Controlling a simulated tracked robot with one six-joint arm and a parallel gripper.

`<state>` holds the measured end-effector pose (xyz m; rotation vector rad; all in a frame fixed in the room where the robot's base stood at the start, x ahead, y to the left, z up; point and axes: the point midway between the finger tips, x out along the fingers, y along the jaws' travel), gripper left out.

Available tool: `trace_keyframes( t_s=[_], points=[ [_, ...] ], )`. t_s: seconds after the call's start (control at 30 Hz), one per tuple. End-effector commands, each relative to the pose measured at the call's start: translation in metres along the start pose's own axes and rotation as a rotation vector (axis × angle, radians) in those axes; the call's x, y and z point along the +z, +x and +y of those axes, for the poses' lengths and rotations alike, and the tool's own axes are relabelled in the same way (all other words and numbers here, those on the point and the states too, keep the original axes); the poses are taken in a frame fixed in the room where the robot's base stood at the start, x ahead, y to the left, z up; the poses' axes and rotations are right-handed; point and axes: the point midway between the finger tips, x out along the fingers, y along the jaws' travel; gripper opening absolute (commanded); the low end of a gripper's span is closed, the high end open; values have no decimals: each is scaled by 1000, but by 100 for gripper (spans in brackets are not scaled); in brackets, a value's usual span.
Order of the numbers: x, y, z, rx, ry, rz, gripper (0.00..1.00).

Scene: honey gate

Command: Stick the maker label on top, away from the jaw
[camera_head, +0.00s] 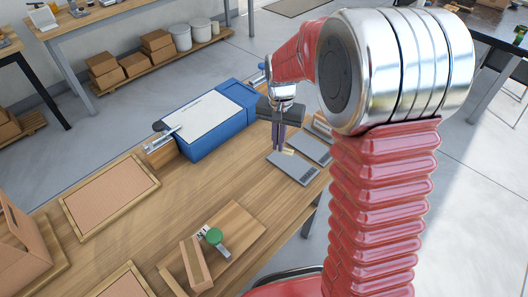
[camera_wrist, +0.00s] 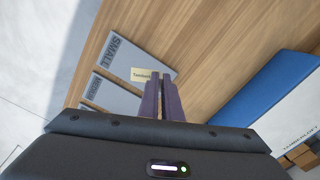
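A small pale yellow label (camera_head: 288,151) with dark print shows at my fingertips, over a grey plate; it also shows in the wrist view (camera_wrist: 141,74). My gripper (camera_head: 278,149) points down with its two dark purple fingers close together; they show in the wrist view (camera_wrist: 159,76) too. I cannot tell whether they grip the label or only touch or hover beside it. A part with a round green top (camera_head: 214,235) and a metal piece lies on a wooden board (camera_head: 242,224) at the table's front.
Grey plates lie under and beside my gripper, one marked SMALL (camera_wrist: 143,45), another (camera_head: 312,149) near the table edge. A blue case (camera_head: 215,143) with a white sheet stands left of my gripper. A framed panel (camera_head: 110,194) lies farther left. Table between them is clear.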

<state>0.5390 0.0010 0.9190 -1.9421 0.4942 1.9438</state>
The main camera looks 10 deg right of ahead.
Motion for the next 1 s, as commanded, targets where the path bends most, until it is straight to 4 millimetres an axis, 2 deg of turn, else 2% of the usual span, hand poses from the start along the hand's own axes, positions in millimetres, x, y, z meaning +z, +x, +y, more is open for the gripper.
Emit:
trace_keyframes(
  t_s=[0.2, 0.4, 1.0],
  points=[
    [-16, 2, -8, 0, -279, 0, 0],
    [-24, 4, -12, 0, -457, 0, 0],
    [-26, 4, -14, 0, -500, 1, 0]
  ],
)
